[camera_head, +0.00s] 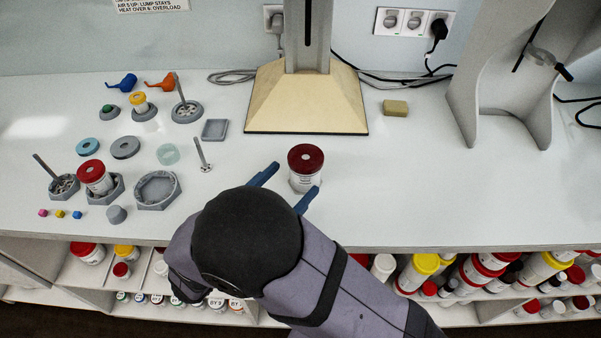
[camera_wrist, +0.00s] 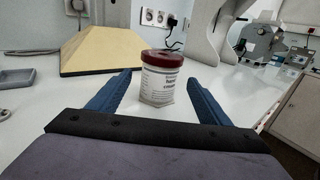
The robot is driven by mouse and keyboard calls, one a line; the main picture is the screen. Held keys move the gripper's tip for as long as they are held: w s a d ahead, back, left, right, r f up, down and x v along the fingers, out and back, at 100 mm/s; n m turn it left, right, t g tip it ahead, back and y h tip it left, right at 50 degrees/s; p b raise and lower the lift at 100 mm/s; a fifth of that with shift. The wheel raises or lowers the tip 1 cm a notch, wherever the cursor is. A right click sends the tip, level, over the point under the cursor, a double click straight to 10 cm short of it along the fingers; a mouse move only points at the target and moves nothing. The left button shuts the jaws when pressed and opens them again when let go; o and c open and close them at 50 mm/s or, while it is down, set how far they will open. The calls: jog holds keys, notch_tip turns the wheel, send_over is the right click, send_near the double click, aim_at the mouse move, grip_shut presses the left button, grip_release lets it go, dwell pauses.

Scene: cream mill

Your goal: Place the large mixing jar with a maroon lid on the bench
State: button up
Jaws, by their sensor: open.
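In the wrist view the fingers (camera_wrist: 158,92) lie to the left and right of the jar with clear gaps.
A machine with a wooden base (camera_head: 305,95) stands behind the jar, with a tan block (camera_head: 395,108) to its right. Grey holders, rings and small tools fill the left side. The right front of the bench is clear. Shelves of jars (camera_head: 425,265) lie below the front edge.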

jog(key=shift+o, duration=0.4)
jog(key=shift+v, duration=1.05)
jog(key=shift+r, duration=0.15)
send_near(315, 156)
notch_tip(315, 156, up, 3)
jog(key=w, duration=0.1)
jog(key=w+p, duration=0.1)
jog(key=p, duration=0.2)
jog(key=w+d+p, duration=0.1)
jog(key=p, duration=0.3)
jog(key=w+p, duration=0.1)
jog(key=p, duration=0.3)
jog(key=shift+w+d+r, duration=0.15)
jog(key=shift+w+r, duration=0.1)
jog(key=shift+r, duration=0.1)
notch_tip(315, 156, down, 6)
jog(key=shift+w+d+f, duration=0.15)
jog(key=shift+d, duration=0.05)
jog(key=shift+p+x, duration=1.6)
jog(key=shift+x, duration=1.3)
jog(key=shift+w+d+f, duration=0.15)
jog(key=shift+w+d, duration=0.3)
jog(key=shift+w, duration=0.15)
